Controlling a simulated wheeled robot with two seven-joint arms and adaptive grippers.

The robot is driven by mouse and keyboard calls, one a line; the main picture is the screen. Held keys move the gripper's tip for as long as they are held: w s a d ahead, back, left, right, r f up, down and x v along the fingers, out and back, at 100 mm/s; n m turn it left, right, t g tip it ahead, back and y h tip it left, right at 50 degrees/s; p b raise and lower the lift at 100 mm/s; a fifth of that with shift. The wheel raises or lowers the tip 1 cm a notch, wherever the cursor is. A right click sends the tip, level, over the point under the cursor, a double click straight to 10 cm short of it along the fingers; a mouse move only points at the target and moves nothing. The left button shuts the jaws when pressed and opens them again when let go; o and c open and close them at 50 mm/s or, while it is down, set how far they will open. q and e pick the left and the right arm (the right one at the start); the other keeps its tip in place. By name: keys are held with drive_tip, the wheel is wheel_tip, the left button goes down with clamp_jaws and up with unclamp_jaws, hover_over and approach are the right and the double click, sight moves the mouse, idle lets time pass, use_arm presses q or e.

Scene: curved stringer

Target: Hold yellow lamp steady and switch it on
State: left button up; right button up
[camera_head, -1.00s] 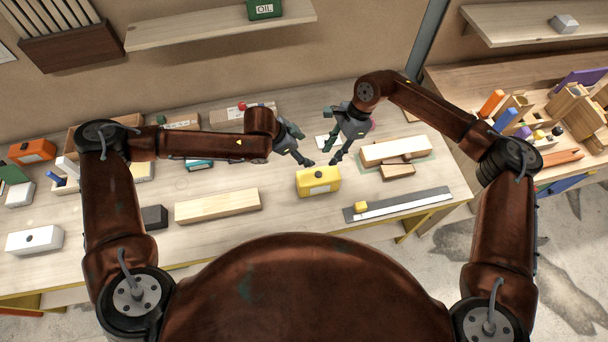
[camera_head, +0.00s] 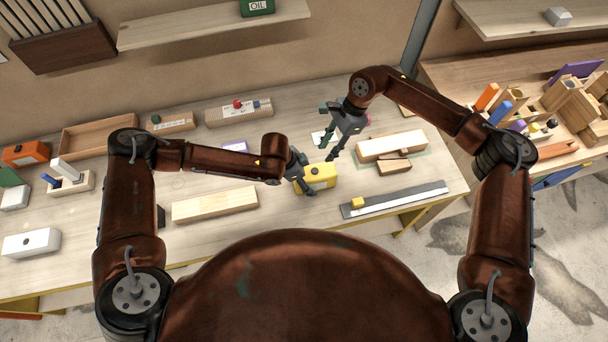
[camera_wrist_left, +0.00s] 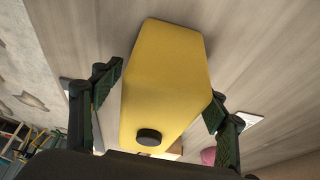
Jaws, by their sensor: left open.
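The yellow lamp (camera_head: 326,172) is a boxy yellow block standing on the workbench, with a round black button on it. In the left wrist view the lamp (camera_wrist_left: 165,80) fills the middle, with its black button (camera_wrist_left: 149,137) towards the bottom. My left gripper (camera_head: 304,187) is open at the lamp's left end and partly covers it. In the left wrist view its fingers (camera_wrist_left: 158,105) stand on either side of the lamp; I cannot tell if they touch it. My right gripper (camera_head: 328,149) is just behind the lamp, apart from it, with its fingers spread and nothing between them.
A long pale wood block (camera_head: 214,204) lies left of the lamp. A grey strip with a yellow slider (camera_head: 396,199) and stacked wood pieces (camera_head: 391,146) lie to the right. A wooden tray (camera_head: 98,137) is at the back left. The bench in front of the lamp is clear.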

use_arm(q)
drive_tip(key=shift+w+d+f, duration=0.1)
drive_tip(key=shift+d+f, duration=0.15)
drive_tip(key=shift+f, duration=0.25)
drive_tip(key=c, duration=1.7)
drive_tip(key=shift+c, duration=0.5)
use_arm(e)
clamp_jaws()
